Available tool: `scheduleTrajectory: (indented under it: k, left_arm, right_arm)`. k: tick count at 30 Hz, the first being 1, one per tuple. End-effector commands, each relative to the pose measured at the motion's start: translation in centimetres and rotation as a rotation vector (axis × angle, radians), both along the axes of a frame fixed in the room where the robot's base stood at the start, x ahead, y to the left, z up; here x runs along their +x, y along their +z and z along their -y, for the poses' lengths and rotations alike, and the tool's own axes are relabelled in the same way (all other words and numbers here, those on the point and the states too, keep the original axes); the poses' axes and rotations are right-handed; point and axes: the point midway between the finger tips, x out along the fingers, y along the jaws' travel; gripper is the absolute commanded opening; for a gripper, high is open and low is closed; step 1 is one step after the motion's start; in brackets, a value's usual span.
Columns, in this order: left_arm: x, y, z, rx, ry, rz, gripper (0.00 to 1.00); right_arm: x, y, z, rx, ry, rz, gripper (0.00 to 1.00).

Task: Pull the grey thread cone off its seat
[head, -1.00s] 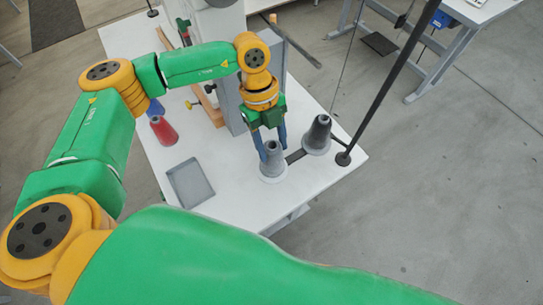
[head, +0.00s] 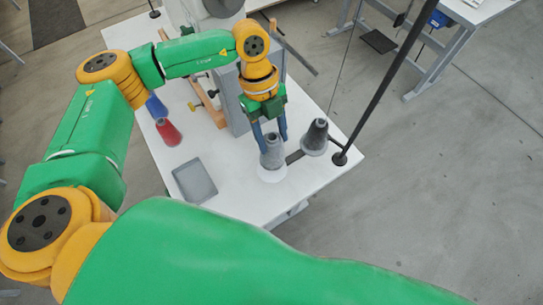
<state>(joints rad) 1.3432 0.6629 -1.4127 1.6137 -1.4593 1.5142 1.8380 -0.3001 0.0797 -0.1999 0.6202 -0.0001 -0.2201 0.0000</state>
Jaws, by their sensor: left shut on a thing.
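The grey thread cone (head: 271,155) is between the blue fingers of my left gripper (head: 270,136), which is shut on it near its top. The cone is upright, over a round white seat (head: 272,175) near the table's front right edge. Its lower edge looks a little raised, with more of the white disc showing below it; I cannot tell how big the gap is. My right gripper is not in view.
A darker grey cone (head: 316,138) stands close on the right, near a dark slanting pole (head: 384,95). A grey tray (head: 194,182), a red cone (head: 168,133) and a blue cone (head: 155,107) are on the left. A grey press column (head: 231,100) stands behind.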

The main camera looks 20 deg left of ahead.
Motion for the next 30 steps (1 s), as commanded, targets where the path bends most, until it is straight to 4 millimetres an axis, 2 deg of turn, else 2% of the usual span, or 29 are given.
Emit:
scheduleTrajectory:
  k: [17,30]
  left_arm:
    - [0.0,3.5,0.0,0.000,-0.001,0.002,0.00]
    - [0.0,5.7,0.0,-0.001,0.000,0.002,0.00]
  right_arm:
    - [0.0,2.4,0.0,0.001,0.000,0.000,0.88]
    - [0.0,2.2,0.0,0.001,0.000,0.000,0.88]
